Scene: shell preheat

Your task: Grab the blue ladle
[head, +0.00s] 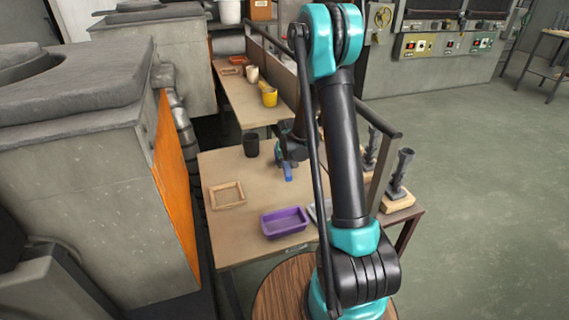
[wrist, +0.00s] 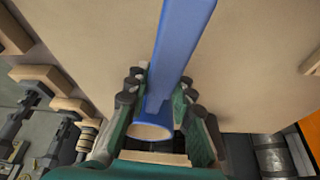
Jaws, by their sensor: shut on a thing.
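The blue ladle (head: 287,172) shows in the head view as a small blue piece below my gripper (head: 283,160), over the near table. In the wrist view the blue ladle (wrist: 182,50) runs up from between the fingers to the top edge, with a pale oval end low between them. My gripper (wrist: 160,100) is shut on it, with a finger on each side. I cannot tell whether the ladle touches the table.
The near table (head: 225,240) holds a black cup (head: 251,145), a wooden frame tray (head: 227,195) and a purple tray (head: 285,222). Dark metal pieces on wooden blocks (head: 398,203) stand at its right. A yellow cup (head: 270,97) stands on the far table. Grey furnaces line the left.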

